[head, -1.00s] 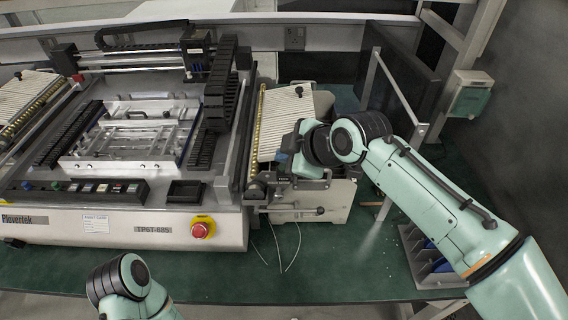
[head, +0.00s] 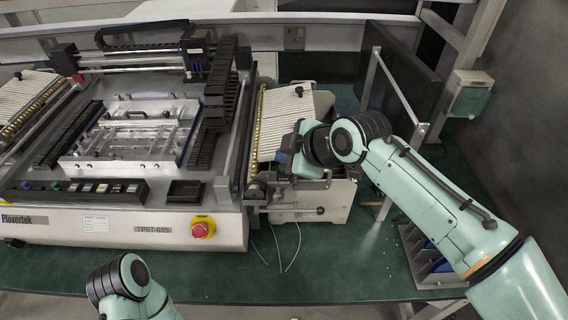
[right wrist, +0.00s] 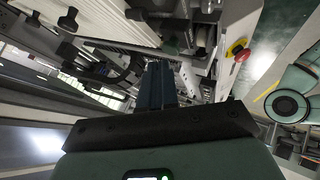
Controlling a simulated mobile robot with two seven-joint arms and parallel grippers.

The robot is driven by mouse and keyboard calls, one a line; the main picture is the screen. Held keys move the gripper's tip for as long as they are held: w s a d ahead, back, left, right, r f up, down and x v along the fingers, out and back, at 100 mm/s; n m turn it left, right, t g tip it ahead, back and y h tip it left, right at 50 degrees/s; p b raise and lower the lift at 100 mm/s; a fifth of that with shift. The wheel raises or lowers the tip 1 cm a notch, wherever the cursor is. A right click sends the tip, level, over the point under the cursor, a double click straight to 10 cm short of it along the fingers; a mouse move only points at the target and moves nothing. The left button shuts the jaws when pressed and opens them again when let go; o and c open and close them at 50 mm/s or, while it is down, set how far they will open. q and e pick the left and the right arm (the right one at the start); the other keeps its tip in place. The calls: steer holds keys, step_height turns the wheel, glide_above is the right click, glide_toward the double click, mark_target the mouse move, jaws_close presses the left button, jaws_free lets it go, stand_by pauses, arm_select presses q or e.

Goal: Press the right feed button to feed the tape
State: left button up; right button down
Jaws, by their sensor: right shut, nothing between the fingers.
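The right tape feeder bank (head: 286,120), with ribbed white tapes, stands at the right side of the machine. My right gripper (head: 281,160) is over the front end of this feeder bank, partly hidden by my own wrist. In the right wrist view its dark blue fingers (right wrist: 157,84) are together and empty, pointing at the feeder mechanism. The right feed button cannot be made out. Whether the fingertips touch the feeder cannot be told. My left arm shows only at the bottom left of the head view, and its gripper is out of view.
The machine (head: 120,226) has a red emergency button (head: 200,229) at its front right and a row of panel buttons (head: 103,188). A left feeder bank (head: 24,97) stands at the far left. A metal frame (head: 401,92) rises behind my right arm. The green table (head: 340,262) is mostly clear in front.

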steer(key=shift+f, duration=0.4)
steer(key=shift+f+b, duration=0.2)
steer(key=shift+b, duration=0.15)
steer(key=shift+r, duration=0.15)
steer(key=shift+r+p, duration=0.5)
steer(key=shift+p, duration=0.15)
steer(key=shift+r, duration=0.1)
step_height(320, 180, up, 6)
steer(key=p, duration=0.5)
stand_by(0.7)
